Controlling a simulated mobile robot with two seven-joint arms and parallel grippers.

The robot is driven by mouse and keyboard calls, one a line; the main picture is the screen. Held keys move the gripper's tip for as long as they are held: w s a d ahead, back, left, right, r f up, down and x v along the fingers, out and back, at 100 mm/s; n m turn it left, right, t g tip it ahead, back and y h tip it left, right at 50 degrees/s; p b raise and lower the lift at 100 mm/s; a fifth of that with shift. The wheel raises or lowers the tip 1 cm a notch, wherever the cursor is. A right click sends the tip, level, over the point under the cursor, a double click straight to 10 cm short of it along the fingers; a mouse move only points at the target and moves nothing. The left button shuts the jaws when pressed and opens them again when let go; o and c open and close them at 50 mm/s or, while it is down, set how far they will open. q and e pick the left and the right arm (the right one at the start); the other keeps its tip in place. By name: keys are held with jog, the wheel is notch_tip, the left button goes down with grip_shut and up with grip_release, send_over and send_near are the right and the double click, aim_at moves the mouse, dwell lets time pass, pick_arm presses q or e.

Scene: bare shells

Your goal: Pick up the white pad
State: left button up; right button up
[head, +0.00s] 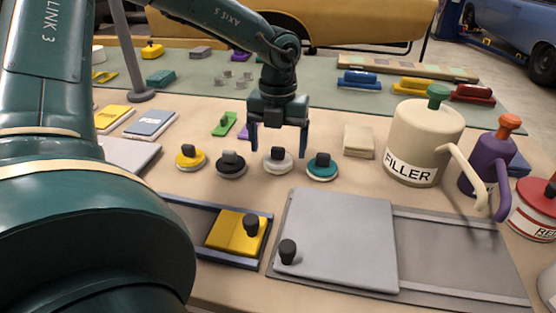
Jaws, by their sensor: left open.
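The white pad (278,166) is a round disc with a black knob on top, in a row of similar pads on the tan table. A black pad (231,166) is at its left and a teal pad (322,168) at its right. My left gripper (278,149) points down, open, with one finger on each side of the white pad's knob in the picture. No contact shows, and the exact height of the fingertips over the pad is hard to tell. My right gripper is not in view.
A yellow pad (190,159) ends the row at left. A cream FILLER can (424,140) and a purple can (487,163) stand at right. A grey sliding panel (340,240) lies in front. A cream block (359,141) sits behind the teal pad.

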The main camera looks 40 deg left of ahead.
aim_at(278, 147)
pick_arm(q)
notch_tip(278, 147, down, 2)
jog(key=shift+f, duration=0.1)
jog(key=c, duration=1.1)
jog(key=shift+o, duration=0.2)
notch_tip(278, 147, up, 10)
jog(key=shift+r+p, duration=0.15)
jog(key=shift+p, duration=0.15)
